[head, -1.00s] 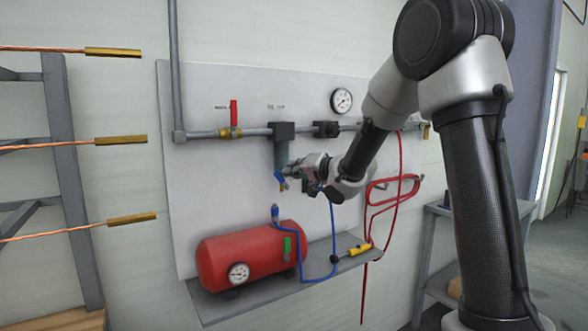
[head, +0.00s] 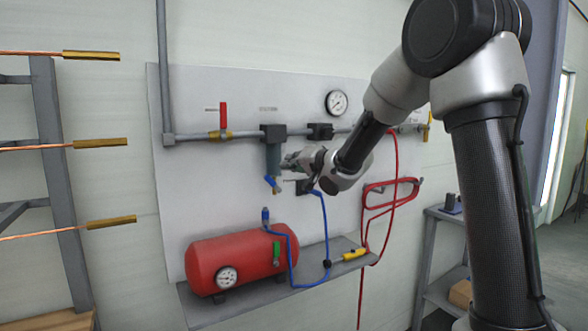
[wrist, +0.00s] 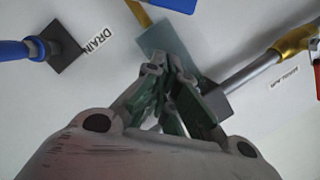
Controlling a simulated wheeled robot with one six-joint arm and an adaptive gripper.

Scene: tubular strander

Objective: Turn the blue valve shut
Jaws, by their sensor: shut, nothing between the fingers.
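The blue valve (head: 270,183) is a small blue handle with a brass body. It hangs under the grey-green filter bowl (head: 273,158) on the wall panel, and its handle slants. In the wrist view, a blue handle (wrist: 175,4) beside brass is cut off at the top edge. My gripper (head: 285,160) is beside the bowl, above and to the right of the blue valve, apart from its handle. In the wrist view, the fingertips (wrist: 165,70) are together in front of the bowl, with nothing held. I cannot tell whether they touch the bowl.
A red-handled valve (head: 223,118) and a gauge (head: 339,103) sit along the pipe. Below are a red tank (head: 235,262) with a green handle (head: 277,252) and a blue hose (head: 325,232). A red hose (head: 392,193) hangs right.

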